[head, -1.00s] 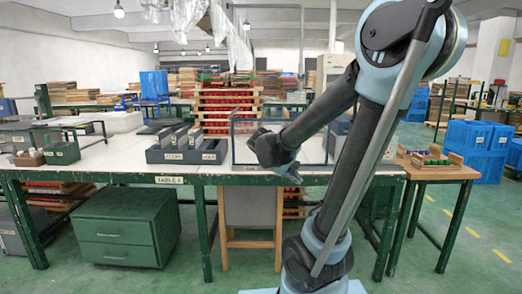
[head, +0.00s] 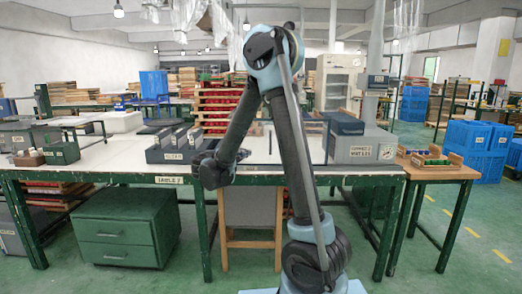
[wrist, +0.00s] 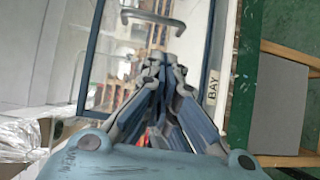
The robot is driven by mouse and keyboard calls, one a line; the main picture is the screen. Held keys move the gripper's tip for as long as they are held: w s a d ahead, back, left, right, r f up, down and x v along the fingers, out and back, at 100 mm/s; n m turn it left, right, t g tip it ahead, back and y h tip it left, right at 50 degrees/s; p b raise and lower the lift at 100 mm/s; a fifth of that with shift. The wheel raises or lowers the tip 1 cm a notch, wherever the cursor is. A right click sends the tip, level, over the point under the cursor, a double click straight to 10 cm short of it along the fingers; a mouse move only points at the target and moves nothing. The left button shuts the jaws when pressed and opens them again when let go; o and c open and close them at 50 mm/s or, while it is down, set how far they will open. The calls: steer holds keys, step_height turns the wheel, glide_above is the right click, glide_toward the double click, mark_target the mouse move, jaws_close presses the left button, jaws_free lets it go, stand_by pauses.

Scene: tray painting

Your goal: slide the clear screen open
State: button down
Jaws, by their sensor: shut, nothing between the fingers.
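In the wrist view, the clear screen (wrist: 112,62) is a see-through pane with a dark blue edge. A grey metal bar handle (wrist: 152,19) stands out beyond my fingertips, apart from them. My gripper (wrist: 163,68) is shut and empty, its fingers pointing toward the handle. In the head view, my gripper (head: 212,174) is low at the table's front edge, just right of the grey divided bin. The screen is hard to make out there, partly hidden by my arm.
The grey divided bin (head: 168,154) stands close on the left of my gripper. A grey labelled box (head: 362,150) is at the table's right end. A BAY label (wrist: 212,90) lies along the front edge.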

steer(key=a, duration=0.2)
glide_toward(261, 147)
steer(key=w+d+r, duration=0.1)
steer(key=d+r, duration=0.1)
steer(key=shift+t, duration=0.3)
steer(key=d, duration=0.4)
steer(key=shift+w+f, duration=0.25)
steer(key=shift+w, duration=0.1)
